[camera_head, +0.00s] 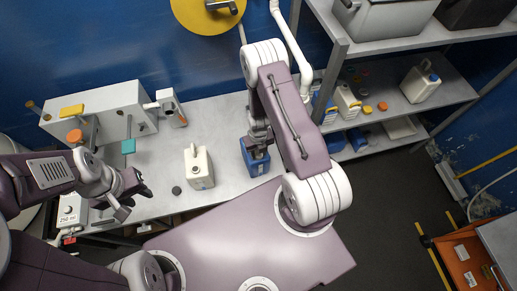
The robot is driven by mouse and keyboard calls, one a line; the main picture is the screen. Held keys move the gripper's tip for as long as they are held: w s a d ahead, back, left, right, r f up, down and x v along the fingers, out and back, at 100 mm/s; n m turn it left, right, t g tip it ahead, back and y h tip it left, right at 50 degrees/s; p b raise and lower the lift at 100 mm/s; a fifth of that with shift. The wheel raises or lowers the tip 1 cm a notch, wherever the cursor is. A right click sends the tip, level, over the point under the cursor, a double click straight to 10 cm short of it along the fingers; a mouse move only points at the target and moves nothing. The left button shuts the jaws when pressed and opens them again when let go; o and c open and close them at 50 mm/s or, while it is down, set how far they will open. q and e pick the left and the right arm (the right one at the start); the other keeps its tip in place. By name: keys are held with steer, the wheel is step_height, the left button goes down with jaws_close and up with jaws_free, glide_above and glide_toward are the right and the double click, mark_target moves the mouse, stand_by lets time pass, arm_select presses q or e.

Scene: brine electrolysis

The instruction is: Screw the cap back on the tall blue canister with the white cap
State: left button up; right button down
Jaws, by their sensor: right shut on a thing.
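The blue canister (255,164) stands on the grey table, left of my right forearm. My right gripper (258,148) points down at the top of the canister and is shut there. Its fingers and wrist hide the canister's mouth, and the white cap does not show clearly; what the fingers hold is at the canister's top. My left gripper (131,196) is at the table's left front, empty, with its fingers apart, well away from the canister.
A cream jug (198,167) stands left of the canister, with a dark round cap (176,190) beside it. A white box-shaped apparatus (100,112) stands at the back left. Shelves (405,112) with bottles stand at right. The table's back middle is clear.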

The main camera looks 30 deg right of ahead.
steer(key=shift+m, duration=0.6)
steer(key=c, duration=0.9)
jaws_free()
steer(key=shift+o, duration=0.2)
step_height(320, 180, up, 5)
steer(key=p, duration=0.4)
steer(key=shift+f, duration=0.15)
steer(key=shift+f, duration=0.1)
